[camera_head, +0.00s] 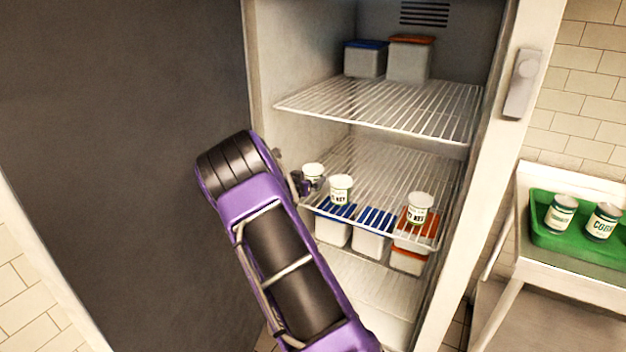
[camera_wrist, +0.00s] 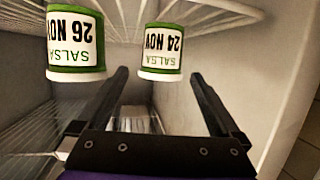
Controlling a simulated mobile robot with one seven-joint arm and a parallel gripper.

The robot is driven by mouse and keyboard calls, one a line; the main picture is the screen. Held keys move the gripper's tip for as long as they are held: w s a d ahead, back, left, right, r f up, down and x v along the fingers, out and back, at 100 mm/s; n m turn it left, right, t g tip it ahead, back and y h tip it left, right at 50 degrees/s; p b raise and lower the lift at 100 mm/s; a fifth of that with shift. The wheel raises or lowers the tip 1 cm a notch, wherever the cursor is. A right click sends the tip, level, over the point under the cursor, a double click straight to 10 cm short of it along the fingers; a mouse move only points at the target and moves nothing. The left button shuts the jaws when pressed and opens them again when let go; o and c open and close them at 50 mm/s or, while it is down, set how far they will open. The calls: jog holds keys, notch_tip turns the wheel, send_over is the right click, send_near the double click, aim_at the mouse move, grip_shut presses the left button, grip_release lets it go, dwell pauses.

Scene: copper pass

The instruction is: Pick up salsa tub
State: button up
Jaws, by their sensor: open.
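Salsa tubs, white with green bands, stand on the middle wire shelf of the open fridge. One (camera_head: 313,171) is at the left by my gripper (camera_head: 293,172), a second (camera_head: 340,188) just right of it. A third similar tub (camera_head: 420,208), its contents unreadable, is farther right. The wrist view is upside down. There a salsa tub marked 24 NOV (camera_wrist: 162,50) lies ahead, between the fingertip lines of my gripper (camera_wrist: 159,76). A salsa tub marked 26 NOV (camera_wrist: 76,42) is to its left. My gripper is open and empty; fingertip contact cannot be told.
The wire shelf (camera_head: 370,160) is clear behind the tubs. Blue-lidded (camera_head: 372,243) and orange-lidded (camera_head: 410,262) boxes sit below. The upper shelf (camera_head: 385,105) holds two lidded boxes. The fridge side wall (camera_head: 300,140) is close to my gripper. A green tray (camera_head: 570,240) with cans stands outside right.

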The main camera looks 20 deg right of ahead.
aim_at(313, 172)
jog(key=shift+x, duration=3.35)
jog(key=shift+w+r, duration=0.1)
jog(key=shift+r, duration=0.05)
jog(key=c, duration=1.5)
